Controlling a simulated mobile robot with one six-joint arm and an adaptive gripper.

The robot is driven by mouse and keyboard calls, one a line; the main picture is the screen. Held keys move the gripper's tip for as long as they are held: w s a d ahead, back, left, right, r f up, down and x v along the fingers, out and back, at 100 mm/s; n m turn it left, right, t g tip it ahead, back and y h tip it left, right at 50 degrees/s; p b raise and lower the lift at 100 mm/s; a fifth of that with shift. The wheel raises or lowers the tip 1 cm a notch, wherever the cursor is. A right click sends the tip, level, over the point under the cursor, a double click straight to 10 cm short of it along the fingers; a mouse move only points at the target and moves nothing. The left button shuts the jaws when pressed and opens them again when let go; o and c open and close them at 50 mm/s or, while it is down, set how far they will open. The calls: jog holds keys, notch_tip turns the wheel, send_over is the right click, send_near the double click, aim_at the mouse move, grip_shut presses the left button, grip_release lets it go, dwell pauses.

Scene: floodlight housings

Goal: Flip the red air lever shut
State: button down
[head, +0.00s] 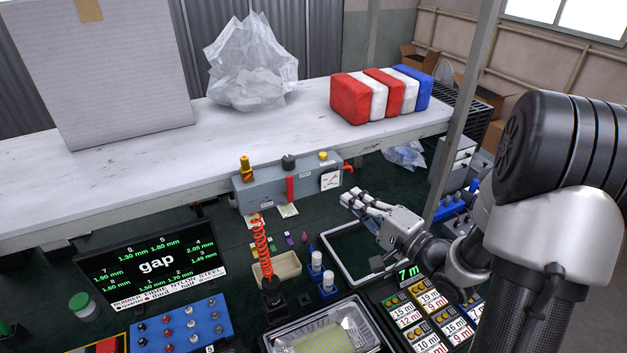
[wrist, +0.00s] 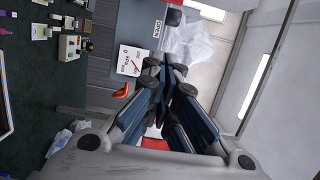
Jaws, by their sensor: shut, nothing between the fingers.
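A grey air box (head: 262,194) hangs under the front edge of the white shelf in the head view. A red lever (head: 290,188) stands upright on its front, below a black knob. A second, smaller red handle (head: 348,168) sticks out at its right end beside the white gauge (head: 330,180). That handle (wrist: 122,92) and the gauge (wrist: 130,60) also show in the wrist view, near a label reading OPEN. My gripper (head: 348,200) is shut and empty, below and right of the box, apart from both red parts. Its fingers (wrist: 165,76) are together in the wrist view.
The shelf (head: 200,150) above holds a large carton, a clear plastic bag (head: 252,70) and a red, white and blue stack (head: 380,95). A post (head: 462,110) stands right of the box. A black tray (head: 362,250), an orange-red coil (head: 262,245) and a screen (head: 150,265) lie below.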

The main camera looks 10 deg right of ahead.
aim_at(290, 189)
jog(key=x, duration=1)
jog(key=shift+s+a, duration=0.1)
jog(key=shift+a, duration=0.05)
jog(key=shift+s+a, duration=0.15)
jog(key=shift+a, duration=0.8)
jog(key=shift+s+a, duration=0.15)
jog(key=shift+a, duration=0.8)
